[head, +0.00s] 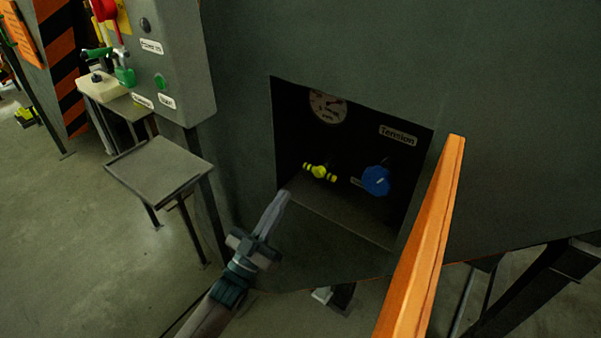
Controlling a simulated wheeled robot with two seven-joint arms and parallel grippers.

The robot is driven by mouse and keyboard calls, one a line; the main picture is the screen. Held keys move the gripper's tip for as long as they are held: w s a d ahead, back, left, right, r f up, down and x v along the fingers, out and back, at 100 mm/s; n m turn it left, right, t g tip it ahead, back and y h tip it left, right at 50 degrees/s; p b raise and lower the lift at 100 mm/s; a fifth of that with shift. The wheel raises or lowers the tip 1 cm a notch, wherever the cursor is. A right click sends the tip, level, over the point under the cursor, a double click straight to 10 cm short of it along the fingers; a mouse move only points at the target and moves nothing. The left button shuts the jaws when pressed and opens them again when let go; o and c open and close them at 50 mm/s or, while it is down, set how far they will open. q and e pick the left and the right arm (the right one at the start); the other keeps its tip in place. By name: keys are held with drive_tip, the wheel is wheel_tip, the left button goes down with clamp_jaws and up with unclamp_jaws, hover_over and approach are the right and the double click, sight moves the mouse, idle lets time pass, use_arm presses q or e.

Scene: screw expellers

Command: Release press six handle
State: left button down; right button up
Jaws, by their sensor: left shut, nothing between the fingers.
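A recess in the dark grey machine panel holds a small yellow handle (320,172), a blue knob (376,180) below a "Tension" label (397,135), and a round gauge (328,106). I cannot tell from the picture which press this is. My left gripper (284,197) is shut and empty. Its fingertips are at the lower left edge of the recess, below and to the left of the yellow handle and apart from it in the picture. My right gripper is not in view.
An orange bar (425,235) slants up in front of the recess's right side. A grey control box (165,60) with a red knob and green buttons stands at the upper left. A small metal table (160,170) stands below it. Open floor lies at the left.

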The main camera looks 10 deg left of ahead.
sight(322, 169)
use_arm(q)
drive_tip(key=shift+s+d+r, duration=0.1)
drive_tip(key=shift+s+r, duration=0.1)
drive_tip(key=shift+r, duration=0.6)
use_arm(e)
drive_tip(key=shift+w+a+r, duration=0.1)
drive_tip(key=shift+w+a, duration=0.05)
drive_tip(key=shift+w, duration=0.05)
use_arm(q)
drive_tip(key=shift+w+r, duration=0.1)
drive_tip(key=shift+w, duration=0.05)
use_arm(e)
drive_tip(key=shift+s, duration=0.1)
